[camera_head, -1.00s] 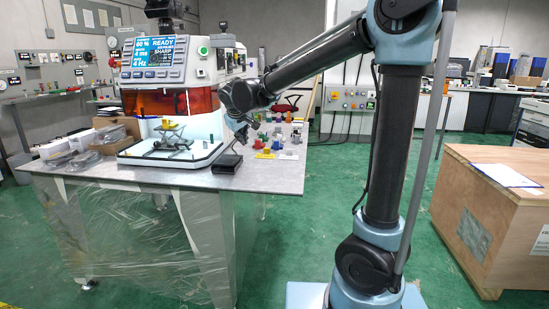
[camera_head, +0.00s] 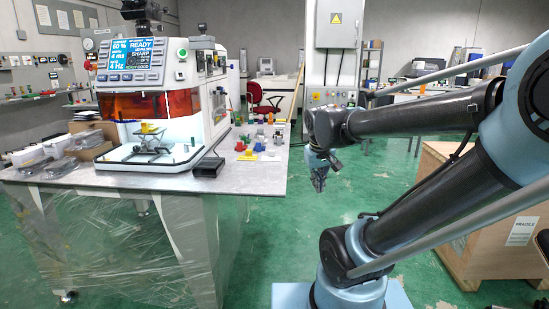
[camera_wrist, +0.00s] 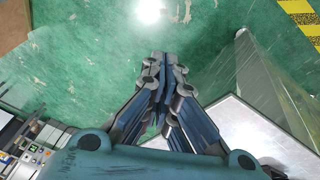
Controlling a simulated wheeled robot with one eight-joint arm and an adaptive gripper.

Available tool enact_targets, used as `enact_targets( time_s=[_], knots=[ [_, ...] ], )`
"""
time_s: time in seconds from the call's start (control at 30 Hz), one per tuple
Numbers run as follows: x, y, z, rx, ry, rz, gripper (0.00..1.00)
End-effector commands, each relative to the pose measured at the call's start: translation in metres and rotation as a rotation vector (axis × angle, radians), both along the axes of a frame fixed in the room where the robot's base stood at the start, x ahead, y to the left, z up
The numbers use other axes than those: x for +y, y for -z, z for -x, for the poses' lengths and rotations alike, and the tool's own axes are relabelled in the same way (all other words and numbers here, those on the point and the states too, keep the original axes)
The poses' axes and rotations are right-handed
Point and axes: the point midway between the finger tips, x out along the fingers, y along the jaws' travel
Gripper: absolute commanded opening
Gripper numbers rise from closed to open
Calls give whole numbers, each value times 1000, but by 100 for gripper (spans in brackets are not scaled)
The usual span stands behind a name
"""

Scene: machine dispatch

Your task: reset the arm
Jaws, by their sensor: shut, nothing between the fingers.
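My gripper (camera_head: 319,180) hangs fingers down at the end of my arm, over the green floor to the right of the table (camera_head: 235,186). It is clear of the table and touches nothing. In the wrist view my gripper (camera_wrist: 159,62) has its fingers together, with nothing between them and green floor beyond. My arm reaches in from the right side of the head view, its links folded toward the right.
On the table stands a machine (camera_head: 150,110) with an orange window and a lit screen. Several small coloured parts and a black box (camera_head: 208,167) lie beside it. A wooden crate (camera_head: 500,236) stands behind my arm. Open floor lies between table and arm.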

Motion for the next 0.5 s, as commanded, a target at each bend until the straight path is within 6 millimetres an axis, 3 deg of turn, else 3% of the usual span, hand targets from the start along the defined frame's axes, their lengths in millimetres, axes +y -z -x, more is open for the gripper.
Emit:
enact_targets(
  time_s=[0.1,0.3,0.5],
  knots=[
    [-21,22,34,30,66,-28,0],
    [-39,58,83,73,155,-80,0],
    [-44,81,111,98,210,-117,0]
  ],
)
